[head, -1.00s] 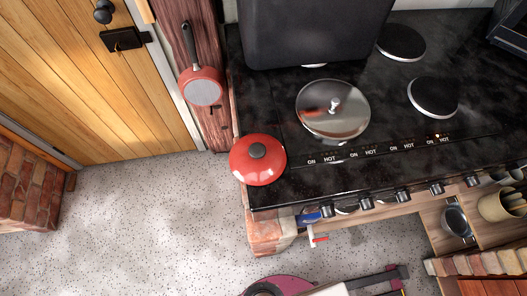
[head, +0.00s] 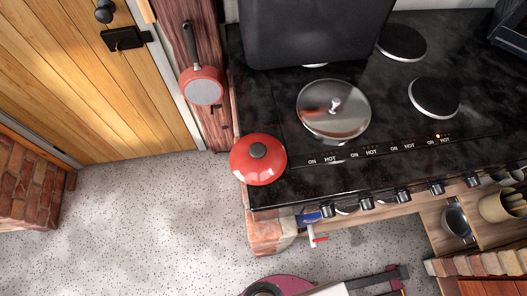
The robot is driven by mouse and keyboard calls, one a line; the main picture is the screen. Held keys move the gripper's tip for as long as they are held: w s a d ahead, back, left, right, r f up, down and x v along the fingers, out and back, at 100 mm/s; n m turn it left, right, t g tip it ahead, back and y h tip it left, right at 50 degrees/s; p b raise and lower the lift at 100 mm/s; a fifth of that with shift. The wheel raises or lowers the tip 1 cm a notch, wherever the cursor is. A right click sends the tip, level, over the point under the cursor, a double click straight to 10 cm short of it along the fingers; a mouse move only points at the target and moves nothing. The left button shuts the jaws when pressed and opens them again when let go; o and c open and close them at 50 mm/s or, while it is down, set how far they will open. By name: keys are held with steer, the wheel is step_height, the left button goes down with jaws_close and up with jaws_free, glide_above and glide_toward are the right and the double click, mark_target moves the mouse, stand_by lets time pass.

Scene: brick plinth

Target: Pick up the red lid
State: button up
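The red lid (head: 258,162) is round and domed, with a dark knob on top. It lies knob up at the front left corner of the black stove top (head: 300,187), and its left side reaches past the edge. Nothing touches it from above. My gripper cannot be made out in the head view; only maroon and black parts, probably mine, show at the bottom edge, well below the lid.
A shiny metal lid (head: 318,118) lies on the stove behind and right of the red lid. A large black box-like thing (head: 310,35) stands at the back. A red pan (head: 203,86) hangs on the post at left. Knobs (head: 367,202) line the stove's front. The speckled floor (head: 150,220) is clear.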

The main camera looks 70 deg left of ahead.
steer(key=shift+o, duration=0.2)
stand_by(0.3)
steer(key=o, duration=0.9)
steer(key=shift+a, duration=0.1)
